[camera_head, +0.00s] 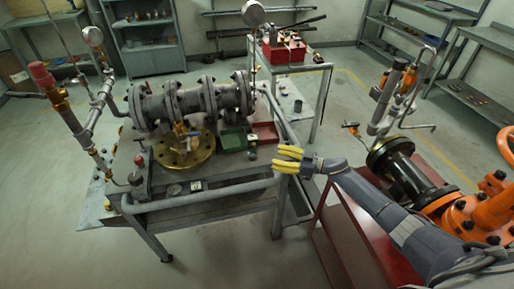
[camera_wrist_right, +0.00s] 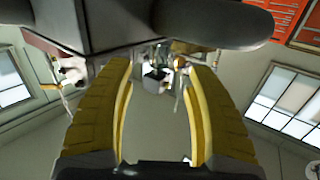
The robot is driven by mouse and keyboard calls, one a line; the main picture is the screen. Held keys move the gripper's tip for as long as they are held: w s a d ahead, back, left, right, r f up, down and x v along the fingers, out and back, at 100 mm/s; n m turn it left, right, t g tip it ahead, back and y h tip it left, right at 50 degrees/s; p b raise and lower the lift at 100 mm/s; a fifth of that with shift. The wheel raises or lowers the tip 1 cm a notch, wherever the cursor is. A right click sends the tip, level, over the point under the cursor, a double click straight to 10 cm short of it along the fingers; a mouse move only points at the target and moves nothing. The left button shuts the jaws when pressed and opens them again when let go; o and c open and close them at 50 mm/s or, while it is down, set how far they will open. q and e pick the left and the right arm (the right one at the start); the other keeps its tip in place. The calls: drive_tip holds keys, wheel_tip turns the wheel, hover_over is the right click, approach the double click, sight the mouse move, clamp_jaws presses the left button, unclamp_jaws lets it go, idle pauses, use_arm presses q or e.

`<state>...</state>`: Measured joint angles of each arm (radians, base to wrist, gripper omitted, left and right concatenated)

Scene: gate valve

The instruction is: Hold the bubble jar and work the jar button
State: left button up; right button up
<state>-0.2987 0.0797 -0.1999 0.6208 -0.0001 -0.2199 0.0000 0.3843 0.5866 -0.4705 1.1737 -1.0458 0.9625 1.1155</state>
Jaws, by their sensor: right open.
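No object can be surely told as the bubble jar. A small upright device with a red top (camera_head: 140,166) stands at the table's front left, and a small dark item (camera_head: 252,152) sits at its right edge; either could be it, and no button can be made out. My right gripper (camera_head: 277,158) has yellow fingers, open and empty, just off the table's right edge. My left gripper is not in view.
A grey flanged valve assembly (camera_head: 190,101) fills the table's back, with a brass flange (camera_head: 184,152) in front. A green tray (camera_head: 233,139) and a red tray (camera_head: 265,133) lie near the right edge. Orange piping (camera_head: 480,208) stands at right.

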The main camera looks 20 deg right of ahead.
sight(255, 154)
drive_tip(key=shift+w+a+f, duration=0.1)
drive_tip(key=shift+a+f, duration=0.05)
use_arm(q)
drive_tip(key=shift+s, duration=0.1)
use_arm(e)
drive_tip(key=shift+x, duration=4.75)
drive_tip(key=shift+f, duration=0.1)
drive_tip(key=shift+c, duration=0.5)
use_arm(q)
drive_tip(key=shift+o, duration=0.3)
use_arm(e)
drive_tip(key=c, duration=0.7)
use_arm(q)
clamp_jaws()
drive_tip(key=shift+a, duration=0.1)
